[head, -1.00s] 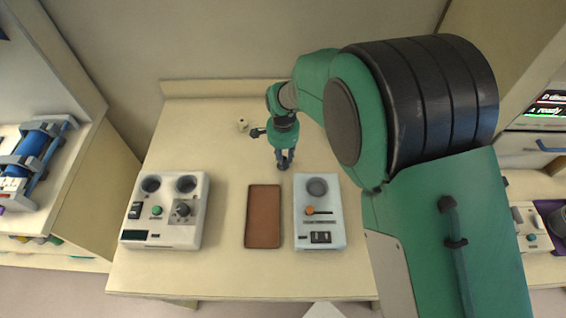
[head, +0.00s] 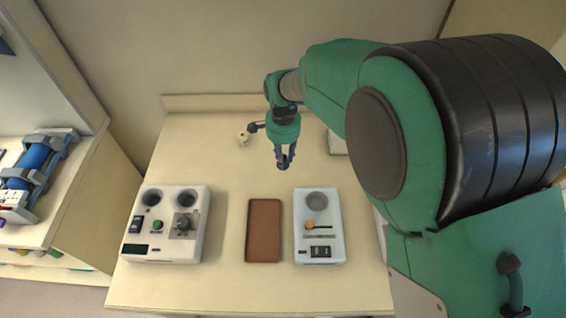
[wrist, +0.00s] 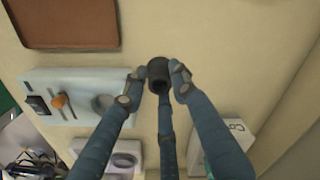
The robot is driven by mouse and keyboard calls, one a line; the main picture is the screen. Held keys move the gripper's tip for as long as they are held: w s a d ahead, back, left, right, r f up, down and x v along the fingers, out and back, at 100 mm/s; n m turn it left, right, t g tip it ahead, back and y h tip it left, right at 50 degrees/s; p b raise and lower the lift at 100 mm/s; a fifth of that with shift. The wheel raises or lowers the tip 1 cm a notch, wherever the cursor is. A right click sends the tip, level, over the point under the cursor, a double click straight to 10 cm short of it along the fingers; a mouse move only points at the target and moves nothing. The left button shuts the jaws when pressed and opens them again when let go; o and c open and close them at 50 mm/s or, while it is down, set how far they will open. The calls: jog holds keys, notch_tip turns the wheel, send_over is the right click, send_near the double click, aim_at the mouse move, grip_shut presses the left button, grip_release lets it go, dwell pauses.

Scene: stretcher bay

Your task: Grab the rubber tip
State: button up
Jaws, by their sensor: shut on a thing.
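The rubber tip (wrist: 158,70) is a short black hollow cylinder, seen in the wrist view between the blue fingers. My gripper (wrist: 160,80) is shut on it, with fingertips on its left and right sides and a third finger below it in the picture. In the head view my gripper (head: 284,164) points down over the table, behind the pale blue device. The tip is too small and hidden by the fingers to make out there. It appears to be held above the tabletop, but the exact height is hard to judge.
On the table (head: 225,290) are a brown tray (head: 263,230), a pale blue device (head: 319,240) with an orange knob, and a white two-well device (head: 167,225). A small cream item (head: 243,138) lies behind. A white box (wrist: 237,132) is near my fingers.

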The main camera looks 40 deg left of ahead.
jog(key=shift+r, duration=0.4)
